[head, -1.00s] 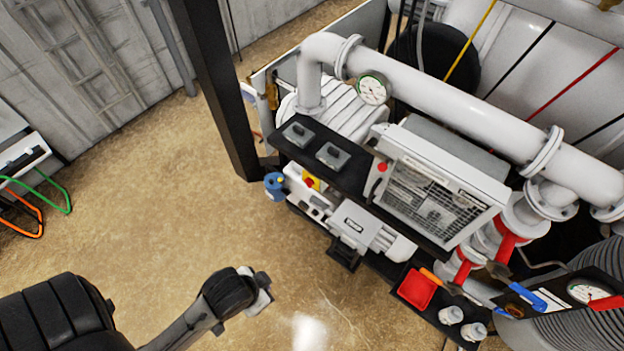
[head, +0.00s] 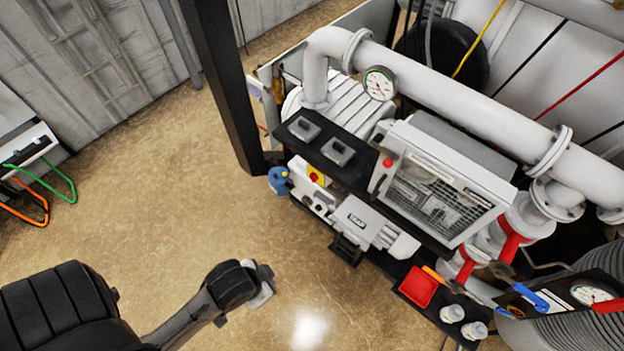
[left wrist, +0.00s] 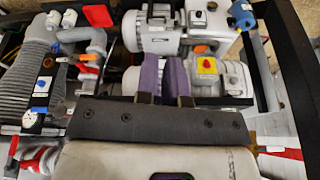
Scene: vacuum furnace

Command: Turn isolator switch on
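The isolator switch (head: 314,178) is a red knob on a yellow plate, on the near side of the pump equipment. It also shows in the left wrist view as a red knob on a yellow square (left wrist: 207,65), right of the fingers. My left gripper (head: 264,284) is over the open floor, below and left of the switch in the head view and apart from it. In the left wrist view its two purple fingers (left wrist: 163,80) stand close together with nothing clearly held; their exact spacing is unclear. My right gripper is not in view.
A black shelf with two grey boxes (head: 338,150) and a mesh-fronted cabinet (head: 440,195) sits above the switch. A blue canister (head: 279,180) is just left of it. A dark post (head: 228,90) stands behind. A red tray (head: 418,287) is lower right. The floor nearby is clear.

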